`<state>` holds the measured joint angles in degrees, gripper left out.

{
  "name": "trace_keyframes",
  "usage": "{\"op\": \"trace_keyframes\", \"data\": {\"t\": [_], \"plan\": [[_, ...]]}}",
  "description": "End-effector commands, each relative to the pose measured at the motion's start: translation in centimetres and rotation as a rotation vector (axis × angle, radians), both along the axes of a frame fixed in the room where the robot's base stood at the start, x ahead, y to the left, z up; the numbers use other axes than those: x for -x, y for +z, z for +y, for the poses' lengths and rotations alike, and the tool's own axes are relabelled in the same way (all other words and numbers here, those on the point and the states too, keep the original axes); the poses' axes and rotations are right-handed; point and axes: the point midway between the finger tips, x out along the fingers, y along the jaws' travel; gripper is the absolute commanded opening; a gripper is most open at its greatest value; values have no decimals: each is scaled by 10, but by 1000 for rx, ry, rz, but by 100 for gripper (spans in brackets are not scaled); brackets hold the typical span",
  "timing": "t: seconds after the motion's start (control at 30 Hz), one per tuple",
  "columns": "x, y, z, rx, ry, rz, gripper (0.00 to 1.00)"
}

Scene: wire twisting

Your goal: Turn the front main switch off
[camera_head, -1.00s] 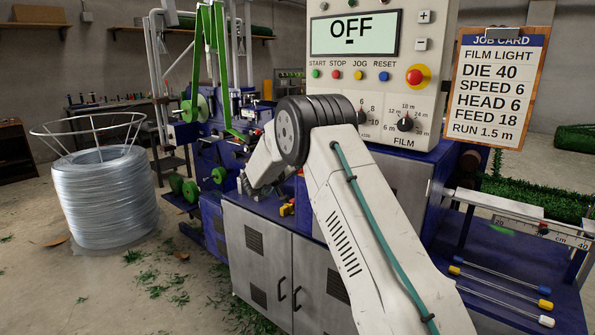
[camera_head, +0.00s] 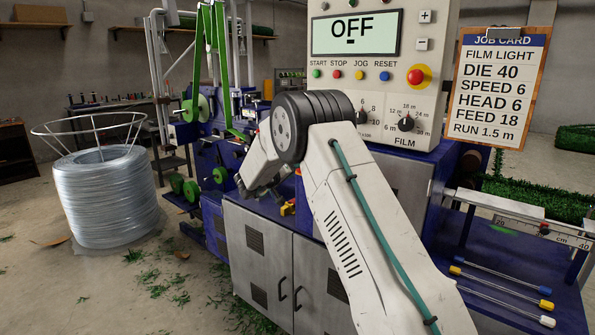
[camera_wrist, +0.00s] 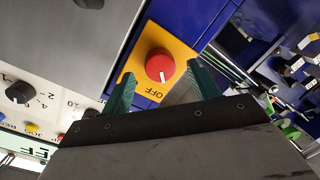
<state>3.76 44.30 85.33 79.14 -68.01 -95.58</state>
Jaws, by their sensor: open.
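The main switch (camera_wrist: 159,66) is a red round knob on a yellow plate (camera_wrist: 184,54), fixed to a blue panel. In the wrist view a white mark on the knob points towards the printed word OFF, which shows upside down. My gripper (camera_wrist: 161,86) has two teal fingers, apart and empty, one on each side of the knob in the picture. I cannot tell whether they touch it. In the head view my arm hides most of my gripper. A small yellow and red part (camera_head: 288,208) shows beside it, perhaps the switch.
The control panel's display (camera_head: 356,33) reads OFF. A red stop button (camera_head: 415,77) and dials sit below it. A job card (camera_head: 498,88) hangs at right.

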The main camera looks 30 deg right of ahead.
Motion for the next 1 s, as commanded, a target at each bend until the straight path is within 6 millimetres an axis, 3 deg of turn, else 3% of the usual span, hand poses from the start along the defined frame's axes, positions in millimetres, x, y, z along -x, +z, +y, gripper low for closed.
{"op": "trace_keyframes", "data": {"t": [0.2,0.33,1.0], "plan": [[12,5,36,1,2,0,61],[17,5,48,0,1,0,61],[16,3,52,-29,9,-42,61]]}}
